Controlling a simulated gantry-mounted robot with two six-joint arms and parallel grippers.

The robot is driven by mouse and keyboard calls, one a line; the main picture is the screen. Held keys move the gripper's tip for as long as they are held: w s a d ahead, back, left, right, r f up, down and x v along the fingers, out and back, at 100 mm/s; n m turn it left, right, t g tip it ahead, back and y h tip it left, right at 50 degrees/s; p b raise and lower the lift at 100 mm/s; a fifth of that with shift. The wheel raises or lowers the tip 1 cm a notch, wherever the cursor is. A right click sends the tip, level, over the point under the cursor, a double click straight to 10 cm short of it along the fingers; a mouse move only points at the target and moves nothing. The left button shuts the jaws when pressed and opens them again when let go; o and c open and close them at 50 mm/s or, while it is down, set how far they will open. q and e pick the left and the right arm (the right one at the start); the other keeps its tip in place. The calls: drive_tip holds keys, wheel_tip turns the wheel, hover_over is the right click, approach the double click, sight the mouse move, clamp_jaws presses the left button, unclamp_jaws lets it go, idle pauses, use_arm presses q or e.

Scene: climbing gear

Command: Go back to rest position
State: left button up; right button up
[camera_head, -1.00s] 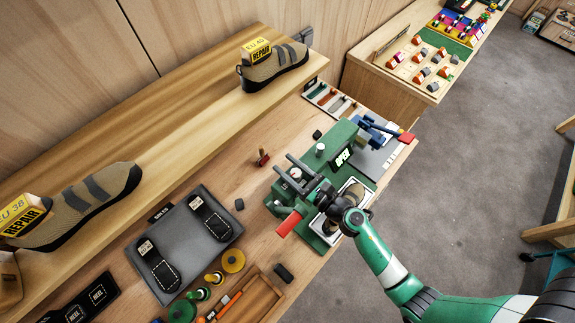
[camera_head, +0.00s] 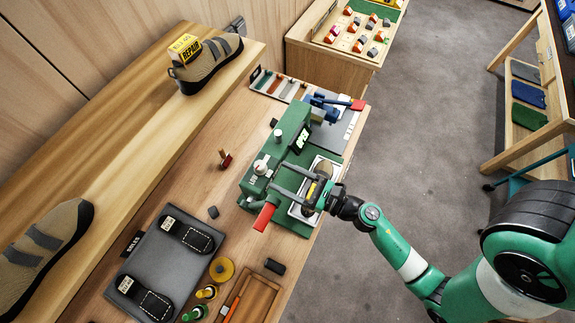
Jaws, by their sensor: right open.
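My right gripper (camera_head: 282,177) is open, with its two dark parallel fingers pointing left over the green press machine (camera_head: 290,130). Nothing shows between the fingertips. My green and white right arm comes in from the lower right. A shoe or sole piece (camera_head: 321,172) lies in the white-framed tray (camera_head: 337,161) of the press, partly hidden by the gripper. I cannot tell whether the fingers touch the press. My left gripper is not in view.
A red lever (camera_head: 265,217) sticks out at the press's front. A grey mat (camera_head: 160,255) with two dark sole pieces lies lower left. Open floor (camera_head: 430,120) is at right.

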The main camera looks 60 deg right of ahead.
drive_tip(key=shift+s, duration=0.45)
